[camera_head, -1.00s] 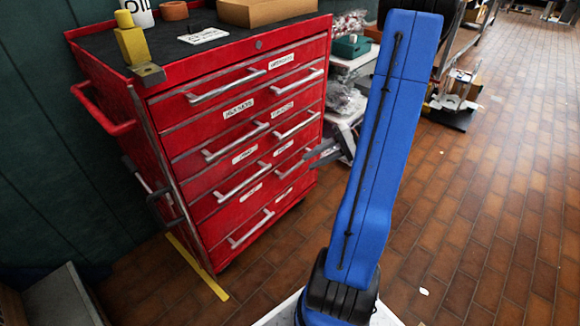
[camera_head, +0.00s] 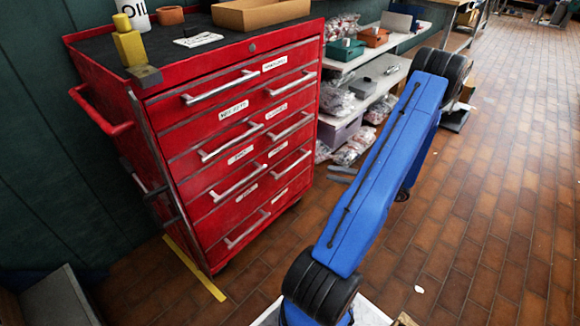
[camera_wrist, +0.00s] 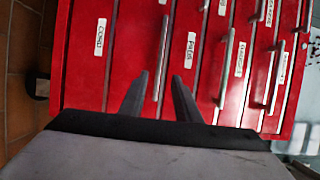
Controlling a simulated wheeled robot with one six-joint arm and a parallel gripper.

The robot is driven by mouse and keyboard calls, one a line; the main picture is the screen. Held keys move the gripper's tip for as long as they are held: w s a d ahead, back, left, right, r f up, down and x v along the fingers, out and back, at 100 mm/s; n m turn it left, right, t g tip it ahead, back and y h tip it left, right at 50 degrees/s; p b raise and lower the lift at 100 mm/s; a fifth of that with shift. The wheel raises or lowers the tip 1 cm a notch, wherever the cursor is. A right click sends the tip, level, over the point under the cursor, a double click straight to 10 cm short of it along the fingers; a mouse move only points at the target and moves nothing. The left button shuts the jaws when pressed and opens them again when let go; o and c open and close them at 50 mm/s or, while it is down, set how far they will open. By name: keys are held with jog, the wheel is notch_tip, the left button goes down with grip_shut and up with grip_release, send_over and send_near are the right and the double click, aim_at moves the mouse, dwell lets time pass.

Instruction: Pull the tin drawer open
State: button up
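The red tool cabinet (camera_head: 215,150) stands at the left in the head view, all its visible drawers shut. Each drawer has a bar handle and white label; I cannot read which says tin. In the wrist view the red drawer fronts (camera_wrist: 85,75) appear turned sideways. One label (camera_wrist: 101,36) seems to read "CORD"; another (camera_wrist: 190,47) is unclear. My gripper (camera_wrist: 161,76) is open, its two dark fingers apart and empty. A bar handle (camera_wrist: 163,55) shows between and ahead of them; contact is not visible.
Yellow tape (camera_head: 195,268) marks the floor. Brick floor at the right is open.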

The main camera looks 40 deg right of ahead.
aim_at(296, 165)
jog(key=x, duration=1.7)
jog(key=shift+w, duration=0.15)
grip_shut()
